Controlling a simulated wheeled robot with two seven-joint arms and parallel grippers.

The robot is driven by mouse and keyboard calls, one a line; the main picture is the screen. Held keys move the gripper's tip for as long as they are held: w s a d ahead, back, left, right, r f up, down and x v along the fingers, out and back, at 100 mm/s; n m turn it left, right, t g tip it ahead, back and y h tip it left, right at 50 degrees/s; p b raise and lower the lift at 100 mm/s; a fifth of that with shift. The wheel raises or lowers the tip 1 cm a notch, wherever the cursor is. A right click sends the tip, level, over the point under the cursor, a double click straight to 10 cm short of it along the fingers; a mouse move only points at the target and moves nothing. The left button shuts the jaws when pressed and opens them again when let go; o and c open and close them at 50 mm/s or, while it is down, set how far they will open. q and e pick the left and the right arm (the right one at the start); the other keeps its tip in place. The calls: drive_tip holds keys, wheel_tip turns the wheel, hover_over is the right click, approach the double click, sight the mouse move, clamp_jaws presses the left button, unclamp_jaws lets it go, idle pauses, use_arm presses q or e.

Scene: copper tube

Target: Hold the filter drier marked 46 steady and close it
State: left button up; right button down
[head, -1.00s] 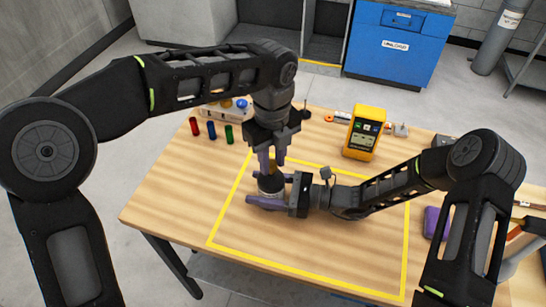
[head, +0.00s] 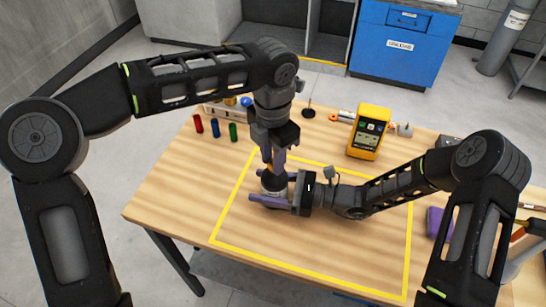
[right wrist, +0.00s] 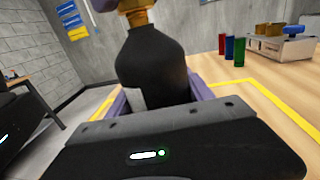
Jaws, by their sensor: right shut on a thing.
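The filter drier (head: 273,185) stands upright on the table, dark with a narrowing shoulder. In the right wrist view the drier (right wrist: 152,62) has a brass neck (right wrist: 140,17) and part of a pale label; no number can be read. My right gripper (head: 265,188) is shut around its body from the right, with a purple finger on each side. My left gripper (head: 273,160) points down directly above, its fingers at the brass top. Whether they are closed on it is not clear. A bit of purple finger shows at the top edge of the right wrist view.
A yellow line (head: 309,264) frames the work area, mostly clear in front. Red, blue and green cylinders (head: 215,128) stand at the back left. A yellow meter (head: 369,132) stands behind. A purple object (head: 437,222) lies at right, partly behind my right arm.

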use_arm(q)
drive_tip(key=o, duration=0.4)
drive_tip(key=shift+o, duration=0.2)
drive_tip(key=shift+d+r, duration=0.1)
drive_tip(key=shift+c, duration=0.3)
